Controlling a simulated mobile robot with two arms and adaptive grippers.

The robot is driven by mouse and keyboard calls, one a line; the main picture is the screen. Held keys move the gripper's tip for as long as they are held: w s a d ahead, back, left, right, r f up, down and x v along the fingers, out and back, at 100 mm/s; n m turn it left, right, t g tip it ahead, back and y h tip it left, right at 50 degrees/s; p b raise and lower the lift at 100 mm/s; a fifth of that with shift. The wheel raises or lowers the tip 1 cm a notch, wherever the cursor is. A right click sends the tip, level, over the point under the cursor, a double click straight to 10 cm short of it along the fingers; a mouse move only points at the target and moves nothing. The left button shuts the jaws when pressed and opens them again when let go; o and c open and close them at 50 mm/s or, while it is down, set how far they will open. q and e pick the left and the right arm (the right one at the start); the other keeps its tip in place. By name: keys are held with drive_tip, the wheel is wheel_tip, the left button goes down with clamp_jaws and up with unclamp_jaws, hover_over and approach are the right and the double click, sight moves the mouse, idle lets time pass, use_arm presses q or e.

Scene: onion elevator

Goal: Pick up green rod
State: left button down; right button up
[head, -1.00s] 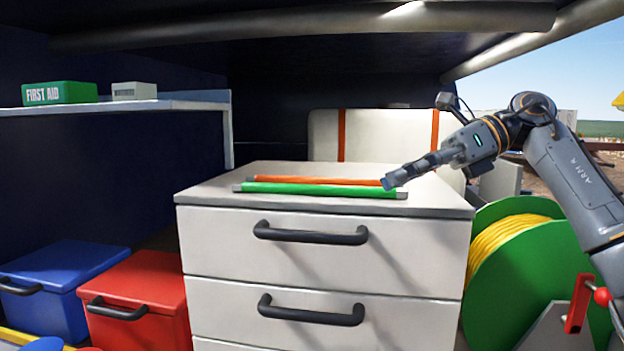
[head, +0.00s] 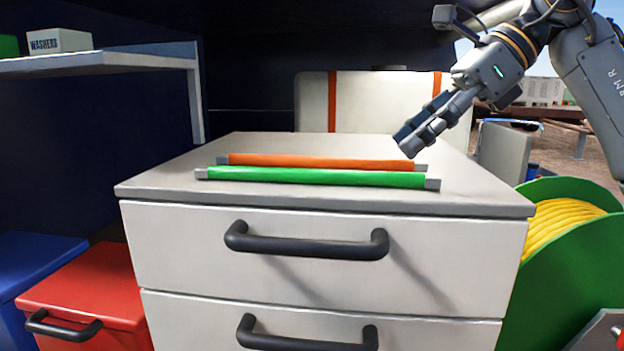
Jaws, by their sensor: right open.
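The green rod (head: 318,177) with grey end caps lies across the top of a white drawer cabinet (head: 160,185), near its front edge. An orange rod (head: 300,161) lies just behind it, nearly parallel. My right gripper (head: 408,145) is open and empty. It comes in from the upper right, over the cabinet top near the right ends of the rods, with its fingers pointing down and left. It overlaps neither rod in the picture. My left gripper is not in view.
A red box (head: 85,285) and a blue box (head: 35,260) stand left of the cabinet. A shelf (head: 110,60) with a washers box (head: 60,41) is at the upper left. A green reel with yellow cable (head: 570,235) stands at the right. The cabinet top around the rods is clear.

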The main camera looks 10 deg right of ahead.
sight(372, 171)
drive_tip(key=shift+w+a+f, duration=0.15)
drive_tip(key=shift+a+f, duration=0.1)
drive_tip(key=shift+f, duration=0.05)
drive_tip(key=shift+a+f, duration=0.5)
drive_tip(key=x, duration=0.3)
drive_tip(key=shift+a+f, duration=0.15)
drive_tip(key=shift+f, duration=0.05)
drive_tip(key=shift+w+a+f, duration=0.15)
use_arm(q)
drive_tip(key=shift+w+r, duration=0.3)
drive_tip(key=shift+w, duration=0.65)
use_arm(e)
clamp_jaws()
